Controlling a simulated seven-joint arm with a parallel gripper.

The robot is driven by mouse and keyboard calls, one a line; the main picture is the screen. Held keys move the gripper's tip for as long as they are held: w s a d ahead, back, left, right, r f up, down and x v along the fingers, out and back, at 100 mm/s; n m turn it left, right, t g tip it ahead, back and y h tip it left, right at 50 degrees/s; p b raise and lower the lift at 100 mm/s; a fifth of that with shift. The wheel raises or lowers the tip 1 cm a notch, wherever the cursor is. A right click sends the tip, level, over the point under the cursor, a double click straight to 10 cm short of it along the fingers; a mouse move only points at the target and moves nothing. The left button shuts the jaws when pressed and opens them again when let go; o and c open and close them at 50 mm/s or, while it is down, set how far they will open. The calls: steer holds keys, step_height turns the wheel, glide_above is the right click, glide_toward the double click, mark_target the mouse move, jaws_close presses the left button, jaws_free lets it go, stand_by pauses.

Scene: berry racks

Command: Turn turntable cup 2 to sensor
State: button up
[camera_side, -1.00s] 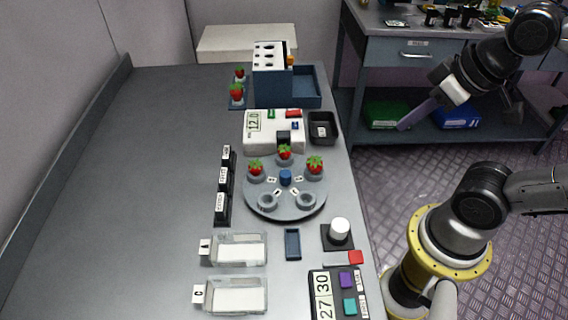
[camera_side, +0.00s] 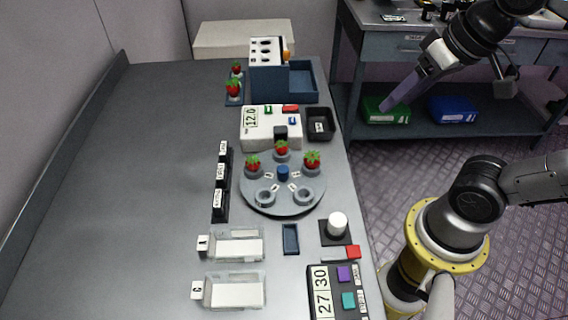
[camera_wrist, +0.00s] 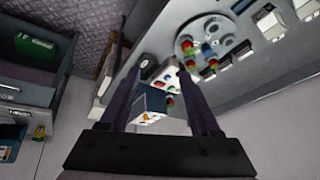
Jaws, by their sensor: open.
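The round grey turntable (camera_side: 283,205) lies on the bench with a blue hub (camera_side: 283,173) at its middle. Strawberries sit in three of its cups: left (camera_side: 253,163), back (camera_side: 281,150) and right (camera_side: 312,161). The two front cups (camera_side: 266,196) and (camera_side: 303,196) look empty. A white box with a "12.0" display (camera_side: 262,131) and a dark block (camera_side: 281,134) stands just behind the turntable; I cannot tell which part is the sensor. Cup labels are too small to read surely. My gripper (camera_wrist: 155,80) is open and empty, in the air right of the bench, away from the turntable.
A blue rack (camera_side: 268,82) and tray stand at the back, with strawberries on a stand (camera_side: 233,98) beside them. A white knob (camera_side: 337,223), a button panel (camera_side: 334,292) and clear trays (camera_side: 238,244) are at the front. The bench's left side is clear.

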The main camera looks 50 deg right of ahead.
steer(key=w+a+r+m+g, duration=0.2)
steer(key=w+a+r, duration=0.1)
steer(key=w, duration=0.3)
steer(key=n+g, duration=0.1)
steer(key=g, duration=0.2)
glide_above(283, 168)
step_height(283, 168, down, 7)
step_height(283, 168, down, 13)
steer(key=shift+f, duration=0.15)
jaws_close()
stand_by(0.9)
